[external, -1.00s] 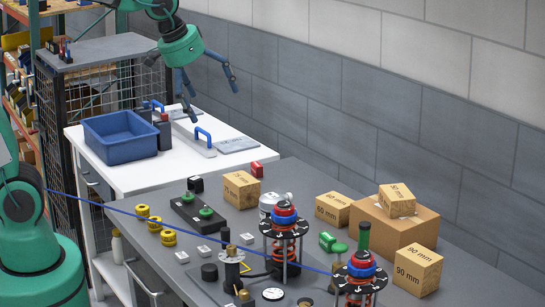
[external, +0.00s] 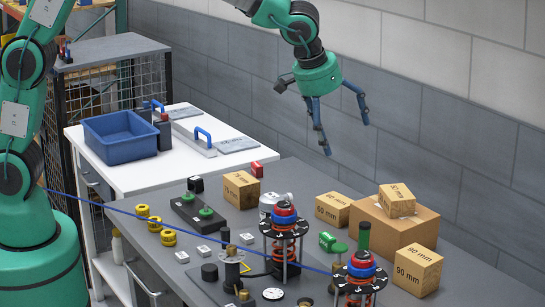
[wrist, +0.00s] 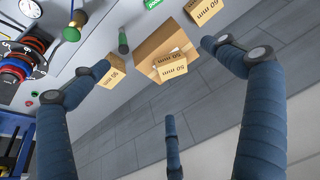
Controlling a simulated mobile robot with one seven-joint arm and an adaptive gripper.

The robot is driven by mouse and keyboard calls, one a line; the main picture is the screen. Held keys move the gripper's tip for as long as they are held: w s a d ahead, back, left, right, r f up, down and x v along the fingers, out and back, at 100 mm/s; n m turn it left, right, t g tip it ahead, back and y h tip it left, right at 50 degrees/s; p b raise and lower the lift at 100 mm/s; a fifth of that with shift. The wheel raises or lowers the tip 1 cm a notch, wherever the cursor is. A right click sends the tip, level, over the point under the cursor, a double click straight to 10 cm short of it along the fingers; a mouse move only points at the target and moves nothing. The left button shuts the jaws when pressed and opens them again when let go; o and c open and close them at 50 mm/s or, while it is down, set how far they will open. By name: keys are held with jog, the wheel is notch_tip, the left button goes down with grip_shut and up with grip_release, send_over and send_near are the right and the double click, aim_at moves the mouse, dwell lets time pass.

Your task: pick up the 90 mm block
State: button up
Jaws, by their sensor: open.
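The 90 mm block (external: 417,270) is a tan cube with printed sides, on the grey bench at the right, beside the front corner of a cardboard box (external: 382,232). It also shows in the wrist view (wrist: 113,75), partly covered by my left finger. My gripper (external: 345,137) is open and empty. It hangs in the air above the back of the bench near the grey wall, higher than the block and apart from it. In the wrist view my fingers (wrist: 155,58) are spread wide.
A smaller 50 mm block (external: 397,199) lies on the cardboard box. A 60 mm block (external: 333,208) and another tan block (external: 241,189) stand farther left. Spring assemblies (external: 361,275) stand left of the 90 mm block. A blue tray (external: 120,136) is on the white table.

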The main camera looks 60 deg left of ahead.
jog(key=w+d+f+p, duration=0.25)
jog(key=d+f, duration=0.35)
jog(key=d, duration=0.5)
jog(key=p, duration=0.2)
send_near(419, 254)
jog(key=v, duration=0.3)
jog(key=shift+x, duration=4.2)
jog(key=shift+f, duration=0.1)
jog(key=shift+x, duration=2.5)
